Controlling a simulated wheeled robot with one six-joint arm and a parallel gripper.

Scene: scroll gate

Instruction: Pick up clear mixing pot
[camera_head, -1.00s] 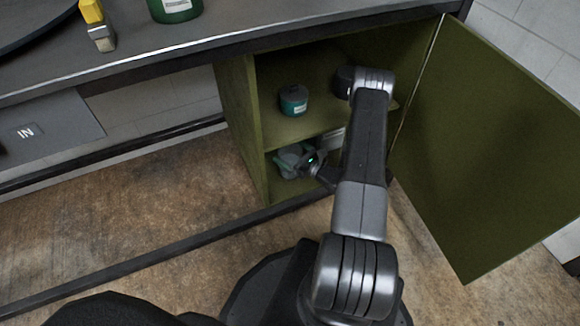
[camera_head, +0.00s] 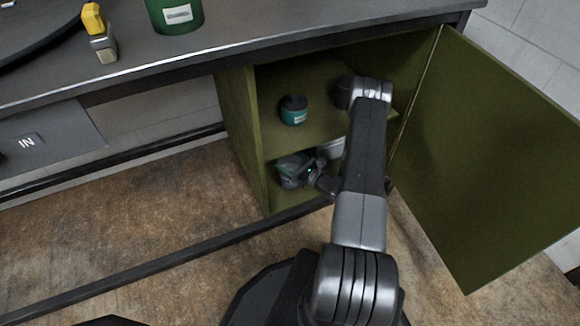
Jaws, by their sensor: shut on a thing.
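The clear mixing pot (camera_head: 291,170) is a small see-through pot with a greenish tint, in the lower compartment of the open green cabinet. My gripper (camera_head: 306,174) reaches into that compartment from the right and is shut on the pot's right side. The pot looks roughly upright. My gripper and wrist hide part of it, and I cannot tell whether its base touches the compartment floor.
A teal jar with a dark lid (camera_head: 293,110) stands on the shelf above. A pale object (camera_head: 332,148) sits behind my arm. The cabinet door (camera_head: 490,160) stands open at right. A green container (camera_head: 175,14) and a yellow-handled tool (camera_head: 98,32) are on the counter.

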